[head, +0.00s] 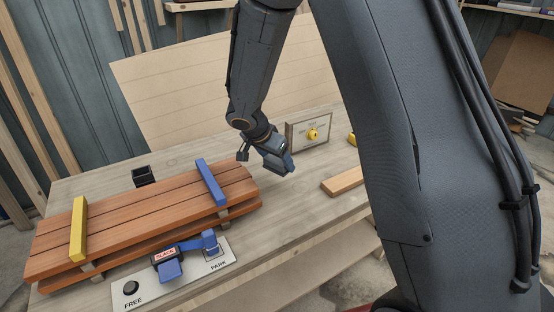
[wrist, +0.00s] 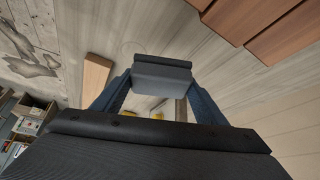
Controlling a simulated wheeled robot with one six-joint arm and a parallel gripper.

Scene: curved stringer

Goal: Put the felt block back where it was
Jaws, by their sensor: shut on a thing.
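My gripper (head: 281,162) hangs over the middle of the bench, to the right of the stack of boards, and points down. In the wrist view my gripper (wrist: 162,84) is shut on a grey block with a darker edge, which looks like the felt block (wrist: 163,76). The block sits between the two blue fingers at their tips. In the head view the block is mostly hidden by the gripper and cannot be made out clearly. It appears to be held above the bench top.
Reddish boards (head: 150,212) lie stacked at left under a yellow bar (head: 78,228) and a blue bar (head: 211,182). A black holder (head: 144,176), knob panel (head: 309,130) and wood piece (head: 343,181) stand around.

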